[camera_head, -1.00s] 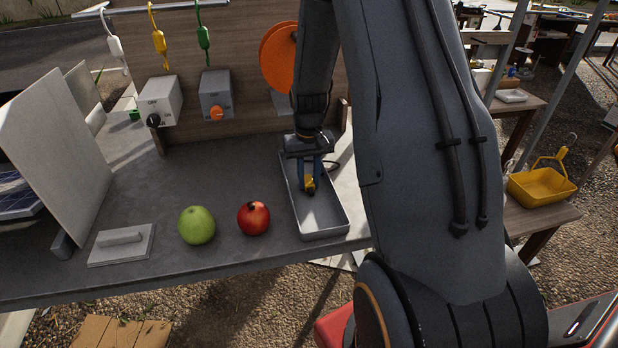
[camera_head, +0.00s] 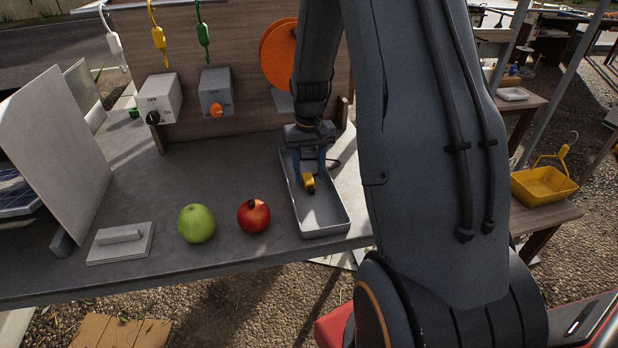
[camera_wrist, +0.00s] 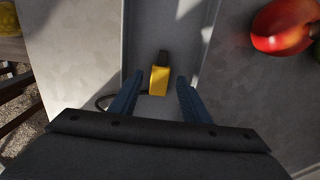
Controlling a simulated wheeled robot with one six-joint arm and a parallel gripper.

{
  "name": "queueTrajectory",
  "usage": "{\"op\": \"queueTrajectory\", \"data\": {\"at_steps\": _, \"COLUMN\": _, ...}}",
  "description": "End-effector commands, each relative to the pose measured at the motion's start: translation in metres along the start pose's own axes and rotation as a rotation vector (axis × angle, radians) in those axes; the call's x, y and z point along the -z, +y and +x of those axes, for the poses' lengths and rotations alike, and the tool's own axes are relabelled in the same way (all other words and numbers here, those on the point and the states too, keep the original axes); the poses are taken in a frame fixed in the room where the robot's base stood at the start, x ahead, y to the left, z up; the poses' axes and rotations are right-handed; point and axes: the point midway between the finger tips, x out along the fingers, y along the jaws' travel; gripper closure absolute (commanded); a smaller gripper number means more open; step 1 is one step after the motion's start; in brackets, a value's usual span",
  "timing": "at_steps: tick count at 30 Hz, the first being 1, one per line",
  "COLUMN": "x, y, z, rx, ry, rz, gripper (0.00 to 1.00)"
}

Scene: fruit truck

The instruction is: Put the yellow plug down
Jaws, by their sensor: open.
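The yellow plug (camera_head: 308,184) lies in the grey metal tray (camera_head: 341,222) on the counter. In the wrist view the plug (camera_wrist: 159,80) has a dark tip pointing away from me, and a dark cable curves off to the left. My gripper (camera_head: 309,176) is low over the tray. In the wrist view its blue fingers (camera_wrist: 158,86) stand apart on either side of the plug's near end, with gaps between them and the plug. The plug appears to rest on the tray floor.
A grey block with a handle (camera_head: 120,243) lies further left. Switch boxes (camera_head: 216,94) and an orange disc (camera_head: 279,54) are behind. Hanging plugs (camera_head: 159,39) are above.

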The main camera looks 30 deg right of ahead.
Motion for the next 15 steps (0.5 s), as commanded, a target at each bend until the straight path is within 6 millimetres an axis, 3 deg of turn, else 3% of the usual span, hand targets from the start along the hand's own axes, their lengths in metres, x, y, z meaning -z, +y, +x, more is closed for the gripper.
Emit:
{"op": "queueTrajectory", "data": {"at_steps": 9, "x": 0.002, "y": 0.000, "z": -0.061, "rx": 0.000, "ry": 0.004, "rz": 0.000, "gripper": 0.57}}
{"op": "queueTrajectory", "data": {"at_steps": 15, "x": 0.001, "y": 0.000, "z": -0.089, "rx": 0.000, "ry": 0.002, "rz": 0.000, "gripper": 0.57}}
